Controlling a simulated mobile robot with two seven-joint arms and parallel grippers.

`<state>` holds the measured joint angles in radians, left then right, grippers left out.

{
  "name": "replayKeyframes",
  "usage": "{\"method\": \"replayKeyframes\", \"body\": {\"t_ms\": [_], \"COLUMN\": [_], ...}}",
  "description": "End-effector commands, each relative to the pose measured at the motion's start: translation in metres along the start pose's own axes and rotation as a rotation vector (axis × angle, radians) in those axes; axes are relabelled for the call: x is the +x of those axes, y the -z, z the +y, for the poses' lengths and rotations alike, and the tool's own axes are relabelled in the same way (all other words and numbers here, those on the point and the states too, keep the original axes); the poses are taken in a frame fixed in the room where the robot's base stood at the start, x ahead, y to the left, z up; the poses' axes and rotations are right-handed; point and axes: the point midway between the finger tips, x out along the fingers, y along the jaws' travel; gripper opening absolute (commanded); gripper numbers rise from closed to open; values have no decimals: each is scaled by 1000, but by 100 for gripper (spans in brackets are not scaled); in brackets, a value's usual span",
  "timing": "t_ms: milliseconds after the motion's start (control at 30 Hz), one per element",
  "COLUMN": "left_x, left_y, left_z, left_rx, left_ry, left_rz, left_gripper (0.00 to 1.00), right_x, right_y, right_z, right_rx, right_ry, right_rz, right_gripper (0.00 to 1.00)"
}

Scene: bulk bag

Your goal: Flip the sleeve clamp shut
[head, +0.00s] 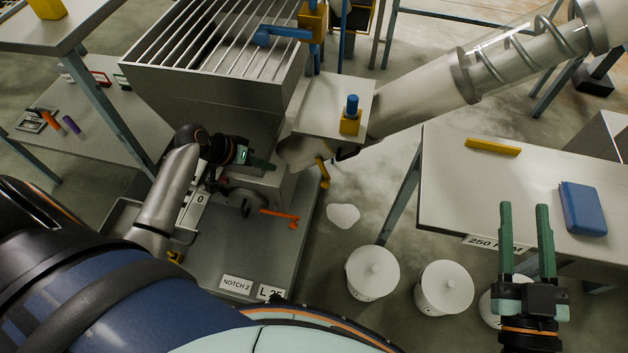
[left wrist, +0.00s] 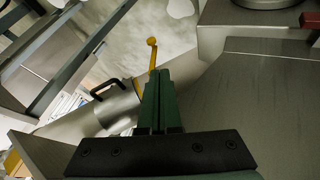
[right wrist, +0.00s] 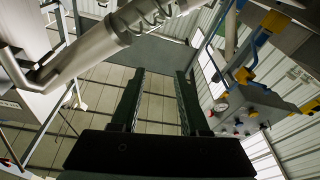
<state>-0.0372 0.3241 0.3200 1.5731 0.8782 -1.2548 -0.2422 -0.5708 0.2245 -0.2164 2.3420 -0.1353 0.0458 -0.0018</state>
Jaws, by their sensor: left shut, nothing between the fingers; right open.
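A yellow lever (head: 323,172), which looks like the sleeve clamp's handle, hangs down beside the hopper's outlet end in the head view. It also shows in the left wrist view (left wrist: 152,54), sticking up past my fingertips from a grey cylinder (left wrist: 118,108) with a black handle. My left gripper (head: 262,164) is shut and empty, left of the lever and apart from it in the head view. In the left wrist view the closed fingers (left wrist: 158,95) overlap the lever's lower end; contact cannot be told. My right gripper (head: 526,215) is open and empty, in front of the right-hand table.
A hopper with a grate (head: 215,95) stands behind my left arm. An orange lever (head: 280,216) sits low near the base plate. A large screw tube (head: 415,100) slopes up right. White lidded buckets (head: 373,272) stand on the floor. The right table (head: 450,190) holds a blue box (head: 583,208).

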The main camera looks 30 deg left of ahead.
Motion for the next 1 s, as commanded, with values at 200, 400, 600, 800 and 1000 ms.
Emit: {"method": "replayKeyframes", "body": {"t_ms": [200,400,600,800,1000], "left_x": [7,27,47,77,122], "left_y": [0,-1,-1,-2,-2], "left_z": [0,0,-1,-1,-1], "left_rx": [0,0,-1,-1,-1], "left_ry": [0,-1,0,-2,-3], "left_rz": [2,0,2,0,0], "left_gripper": [0,0,0,0,0], "right_x": [0,-1,-11,-28,-38], "right_y": [10,48,92,125,119], "right_z": [1,2,0,-6,-13], "right_rx": [-13,-59,-112,-158,-148], "right_ry": [0,4,13,28,43], "right_rz": [47,204,386,564,618], "right_gripper": [45,45,45,45,45]}}
